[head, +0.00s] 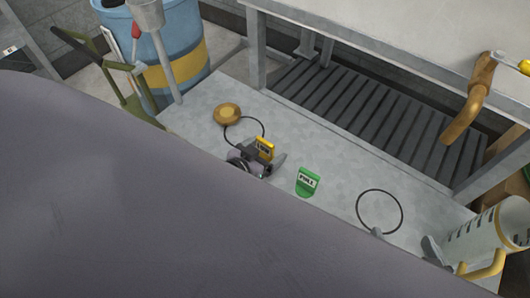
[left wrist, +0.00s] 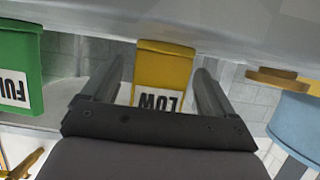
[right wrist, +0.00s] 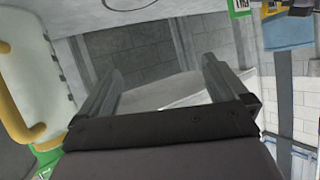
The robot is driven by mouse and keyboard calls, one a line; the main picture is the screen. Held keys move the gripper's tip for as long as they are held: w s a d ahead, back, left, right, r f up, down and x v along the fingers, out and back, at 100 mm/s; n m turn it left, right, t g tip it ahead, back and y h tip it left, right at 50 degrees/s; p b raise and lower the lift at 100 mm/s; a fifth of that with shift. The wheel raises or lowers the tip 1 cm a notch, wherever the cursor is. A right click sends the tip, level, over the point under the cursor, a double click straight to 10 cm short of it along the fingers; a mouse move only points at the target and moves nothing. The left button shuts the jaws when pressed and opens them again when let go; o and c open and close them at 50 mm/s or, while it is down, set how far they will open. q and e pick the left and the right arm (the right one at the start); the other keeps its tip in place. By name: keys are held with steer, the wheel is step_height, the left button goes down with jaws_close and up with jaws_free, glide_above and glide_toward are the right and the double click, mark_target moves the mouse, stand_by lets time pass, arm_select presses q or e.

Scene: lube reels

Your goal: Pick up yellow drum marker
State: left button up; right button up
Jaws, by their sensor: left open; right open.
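The yellow drum marker (head: 264,149), labelled LOW, stands on the light grey surface in the head view. In the left wrist view the yellow marker (left wrist: 160,72) sits between the two fingers of my left gripper (left wrist: 158,92), which is open; no grip on it shows. In the head view my left gripper (head: 262,165) is right at the marker, its fingers on either side. My right gripper (right wrist: 160,88) is open and empty in the right wrist view.
A green FULL marker (head: 307,182) stands right of the yellow one. A brass cap (head: 227,114), black rings (head: 380,212) and a white measuring jug (head: 490,235) share the surface. A blue drum (head: 180,50) stands behind at left, a slatted shelf (head: 370,115) behind.

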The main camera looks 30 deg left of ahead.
arm_select(q)
steer(key=c, duration=1)
steer(key=shift+c, duration=0.2)
steer(key=shift+r, duration=0.15)
